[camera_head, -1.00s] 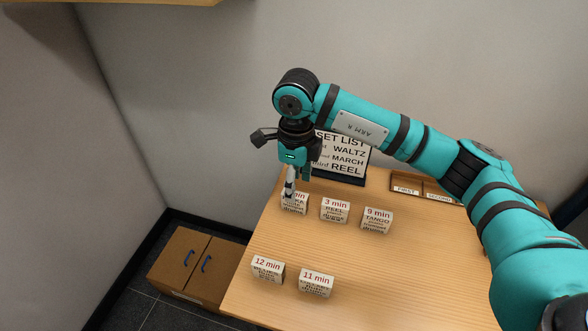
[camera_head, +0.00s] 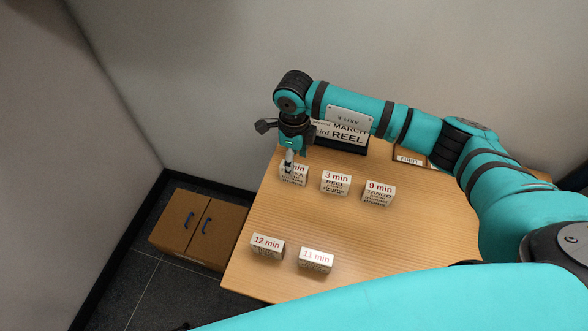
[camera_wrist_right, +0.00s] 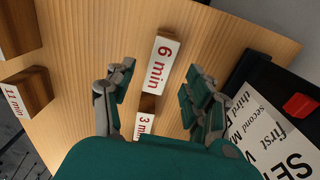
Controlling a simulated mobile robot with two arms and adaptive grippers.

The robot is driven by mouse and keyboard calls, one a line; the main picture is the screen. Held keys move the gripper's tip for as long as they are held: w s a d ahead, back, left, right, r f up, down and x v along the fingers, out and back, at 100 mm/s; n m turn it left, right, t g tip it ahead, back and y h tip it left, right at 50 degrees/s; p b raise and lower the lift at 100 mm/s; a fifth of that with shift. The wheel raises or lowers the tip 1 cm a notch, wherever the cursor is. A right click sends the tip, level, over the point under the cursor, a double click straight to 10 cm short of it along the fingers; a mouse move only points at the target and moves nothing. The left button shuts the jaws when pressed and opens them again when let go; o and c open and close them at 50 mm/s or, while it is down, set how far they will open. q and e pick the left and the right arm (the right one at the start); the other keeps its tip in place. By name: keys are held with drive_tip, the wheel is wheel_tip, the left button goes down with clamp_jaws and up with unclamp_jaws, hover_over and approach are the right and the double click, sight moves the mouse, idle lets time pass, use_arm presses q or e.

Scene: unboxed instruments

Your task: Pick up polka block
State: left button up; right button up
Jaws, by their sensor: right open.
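The polka block (camera_head: 293,174) is a small white-faced block at the left of the back row on the table. Its label shows partly, ending in "KA", with the rest behind my right gripper (camera_head: 289,163). In the right wrist view a wooden block with a white "6 min" face (camera_wrist_right: 160,65) lies between the spread fingers of my right gripper (camera_wrist_right: 160,92). The fingers are open, with a gap on both sides of the block, and hold nothing. My left gripper is out of view.
The 3 min reel block (camera_head: 336,182) and 9 min tango block (camera_head: 378,193) stand to the right. The 12 min (camera_head: 267,246) and 11 min (camera_head: 316,260) blocks stand nearer the front. A set list sign (camera_head: 350,136) and a tray marked FIRST (camera_head: 409,158) are behind.

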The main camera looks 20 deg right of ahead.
drive_tip(key=shift+f, duration=0.5)
wheel_tip(320, 180, down, 4)
drive_tip(key=shift+f+p, duration=0.25)
drive_tip(key=shift+p, duration=0.65)
drive_tip(key=shift+f, duration=0.3)
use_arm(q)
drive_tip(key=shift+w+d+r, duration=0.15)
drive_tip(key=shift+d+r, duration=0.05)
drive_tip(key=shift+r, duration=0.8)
use_arm(e)
drive_tip(key=shift+c, duration=0.4)
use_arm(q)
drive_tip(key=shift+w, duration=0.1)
use_arm(e)
clamp_jaws()
